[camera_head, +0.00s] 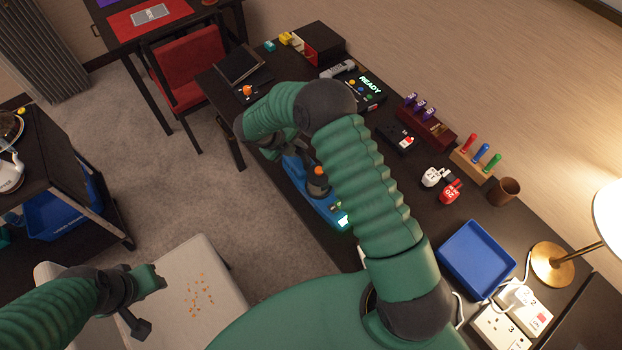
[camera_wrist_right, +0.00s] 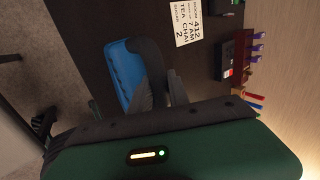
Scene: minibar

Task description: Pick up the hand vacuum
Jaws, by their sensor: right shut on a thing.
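The hand vacuum (camera_wrist_right: 124,76) is blue with a dark handle. In the right wrist view it is just beyond my right gripper (camera_wrist_right: 164,92), whose dark fingers are shut on the handle. In the head view the blue body (camera_head: 298,174) shows low beside the table's near edge, partly hidden by my right arm. My right gripper (camera_head: 272,150) there is mostly hidden under my forearm. My left gripper (camera_head: 143,301) is empty at lower left, beside the pale seat; its jaw gap is unclear.
The dark table holds a wooden stand with coloured pegs (camera_head: 475,165), a brown cup (camera_head: 503,191), a blue tray (camera_head: 477,261) and a brass lamp (camera_head: 553,263). Orange crumbs (camera_head: 198,292) lie on a pale seat (camera_head: 222,262). A red chair (camera_head: 190,73) stands behind; carpet is open between.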

